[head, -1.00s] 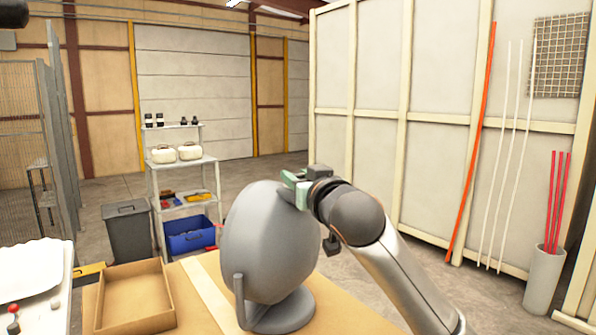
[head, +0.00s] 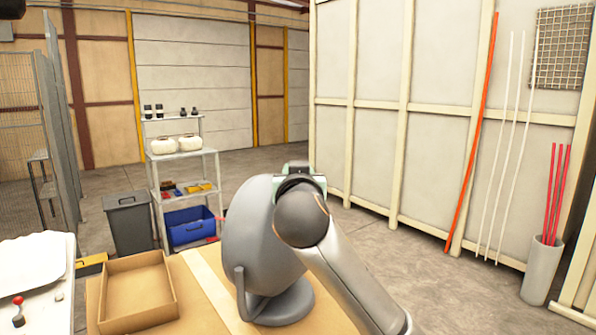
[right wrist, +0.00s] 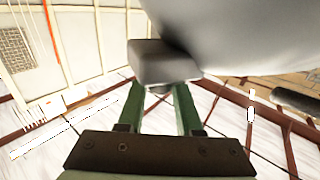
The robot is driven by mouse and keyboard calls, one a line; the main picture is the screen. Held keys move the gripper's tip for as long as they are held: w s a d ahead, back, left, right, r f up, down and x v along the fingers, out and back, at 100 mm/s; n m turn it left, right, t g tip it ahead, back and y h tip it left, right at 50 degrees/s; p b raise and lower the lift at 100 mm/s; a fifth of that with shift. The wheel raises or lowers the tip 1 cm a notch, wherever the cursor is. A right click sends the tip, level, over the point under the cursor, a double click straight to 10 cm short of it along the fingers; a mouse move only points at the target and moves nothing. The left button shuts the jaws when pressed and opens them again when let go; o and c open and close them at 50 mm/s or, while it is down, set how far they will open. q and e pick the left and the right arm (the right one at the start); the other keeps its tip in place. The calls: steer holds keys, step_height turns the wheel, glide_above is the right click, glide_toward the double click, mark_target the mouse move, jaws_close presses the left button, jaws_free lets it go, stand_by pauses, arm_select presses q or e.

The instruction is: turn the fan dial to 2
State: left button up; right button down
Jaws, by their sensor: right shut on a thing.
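The grey fan (head: 255,250) stands on its round base (head: 280,305) on the workbench. My right gripper (head: 300,180) is at the upper right of the fan, partly hidden by my own wrist. In the right wrist view, the green fingers of that gripper (right wrist: 158,92) reach up to a grey housing (right wrist: 163,62) next to the fan's body (right wrist: 240,35). They are shut on the small dial (right wrist: 157,89) under the housing. Most of the dial is hidden, and no markings or setting can be read. My left gripper is not in view.
An open cardboard box (head: 172,290) sits on the workbench left of the fan. A white surface with a red-topped lever (head: 18,301) is at the far left. A shelf (head: 185,155), a grey bin (head: 128,222) and a blue crate (head: 190,235) stand behind.

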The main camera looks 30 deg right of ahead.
steer(key=shift+f, duration=0.15)
steer(key=c, duration=0.6)
jaws_free()
steer(key=b+v, duration=0.2)
steer(key=v, duration=1)
steer(key=shift+s+b, duration=0.2)
steer(key=shift+b, duration=0.15)
